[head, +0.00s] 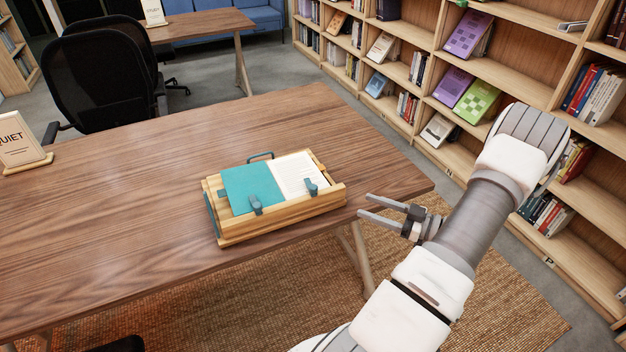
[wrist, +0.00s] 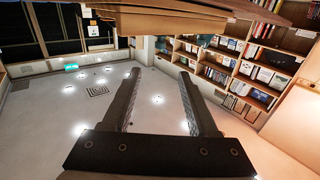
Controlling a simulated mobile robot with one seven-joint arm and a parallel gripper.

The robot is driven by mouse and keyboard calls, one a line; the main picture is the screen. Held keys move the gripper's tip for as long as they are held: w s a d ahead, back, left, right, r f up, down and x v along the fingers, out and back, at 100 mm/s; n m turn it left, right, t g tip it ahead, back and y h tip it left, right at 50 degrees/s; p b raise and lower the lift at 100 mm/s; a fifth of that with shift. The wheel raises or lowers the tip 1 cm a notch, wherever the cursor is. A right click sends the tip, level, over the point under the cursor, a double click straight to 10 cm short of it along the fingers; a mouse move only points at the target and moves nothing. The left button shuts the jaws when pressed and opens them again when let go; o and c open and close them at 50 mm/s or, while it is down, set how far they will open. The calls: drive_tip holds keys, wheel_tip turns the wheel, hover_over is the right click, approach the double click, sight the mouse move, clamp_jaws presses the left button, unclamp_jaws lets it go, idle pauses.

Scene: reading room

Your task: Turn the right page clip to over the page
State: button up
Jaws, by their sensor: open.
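An open book (head: 252,187) with a teal left side and a white printed right page (head: 297,175) lies in a wooden book stand (head: 285,219) on the table. The right page clip (head: 311,187) is a small blue-grey piece at the lower edge of the white page. A similar left clip (head: 256,205) sits at the lower edge of the teal side. My gripper (head: 364,205) is open and empty, just right of the stand and off the table's edge. In the wrist view my gripper's two fingers (wrist: 160,88) are spread with nothing between them. The clips do not show there.
The wooden table (head: 110,215) is mostly bare around the stand. A quiet sign (head: 20,142) stands at its left. A black chair (head: 100,80) is behind it. Bookshelves (head: 440,75) run along the right, beyond the arm.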

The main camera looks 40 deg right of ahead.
sight(313, 186)
drive_tip(key=x, duration=1.6)
drive_tip(key=shift+w, duration=0.1)
drive_tip(key=shift+b, duration=0.3)
clamp_jaws()
